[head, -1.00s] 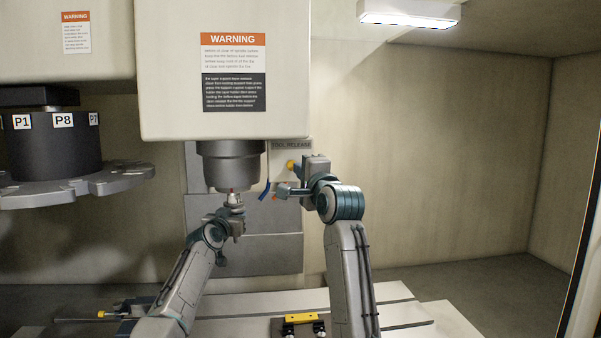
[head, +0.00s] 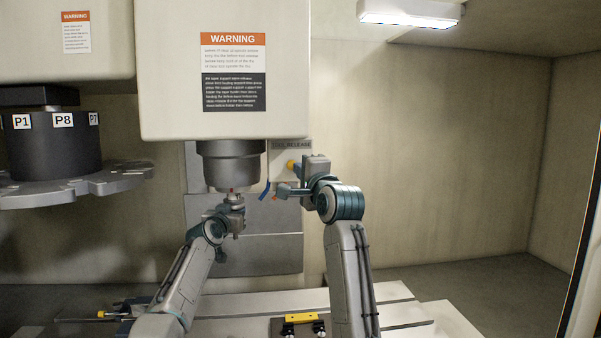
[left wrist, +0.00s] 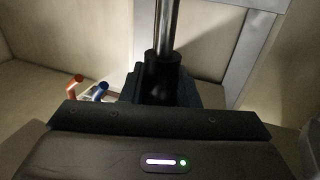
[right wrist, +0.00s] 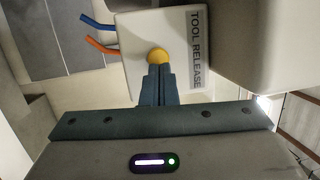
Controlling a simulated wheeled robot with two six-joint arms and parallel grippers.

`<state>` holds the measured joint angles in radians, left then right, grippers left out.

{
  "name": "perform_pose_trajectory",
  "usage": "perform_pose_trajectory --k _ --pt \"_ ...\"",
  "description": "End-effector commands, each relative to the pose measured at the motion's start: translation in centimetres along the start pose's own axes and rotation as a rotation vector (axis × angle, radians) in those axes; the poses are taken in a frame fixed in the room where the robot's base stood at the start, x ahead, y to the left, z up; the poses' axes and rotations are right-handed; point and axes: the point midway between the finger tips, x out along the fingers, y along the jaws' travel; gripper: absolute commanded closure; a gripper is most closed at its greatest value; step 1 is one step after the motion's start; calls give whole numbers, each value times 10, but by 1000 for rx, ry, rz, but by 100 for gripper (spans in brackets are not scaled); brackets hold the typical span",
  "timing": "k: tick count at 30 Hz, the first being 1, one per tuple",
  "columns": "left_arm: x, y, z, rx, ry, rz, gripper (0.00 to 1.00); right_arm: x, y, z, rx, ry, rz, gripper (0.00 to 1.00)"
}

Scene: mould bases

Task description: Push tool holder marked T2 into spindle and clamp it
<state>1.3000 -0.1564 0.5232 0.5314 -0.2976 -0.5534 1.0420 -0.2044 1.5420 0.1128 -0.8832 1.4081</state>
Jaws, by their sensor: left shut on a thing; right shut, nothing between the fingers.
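The tool holder (head: 233,197) is upright right under the dark grey spindle (head: 231,165), its upper end at the spindle's mouth. I cannot tell how far inside it is. My left gripper (head: 235,208) is shut on it. In the left wrist view, a bright metal shank (left wrist: 166,28) extends from the dark fingers (left wrist: 160,75); the T2 mark is not readable. My right gripper (head: 299,168) is shut and empty, its tips at the yellow button (right wrist: 158,55) on the TOOL RELEASE box (right wrist: 178,25). The button also shows in the head view (head: 291,164); I cannot tell whether it is pressed.
A tool carousel (head: 60,185) with P labels hangs at the left. The spindle housing (head: 170,70) with a warning sign is above. Blue (right wrist: 97,22) and orange (right wrist: 100,46) hoses hang beside the release box. A yellow-topped fixture (head: 302,318) sits on the table below. The right side is free.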

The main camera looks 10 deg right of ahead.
Motion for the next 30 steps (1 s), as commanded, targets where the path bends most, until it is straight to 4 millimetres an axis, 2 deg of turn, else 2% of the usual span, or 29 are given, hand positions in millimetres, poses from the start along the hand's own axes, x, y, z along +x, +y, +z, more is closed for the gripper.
perform_pose_trajectory --k 1,30 --pt "0 0 -8 1 10 -1 100 0 0 0 0 0 0 100" --pt "-1 0 -27 2 10 -1 100 0 0 0 0 0 0 100"
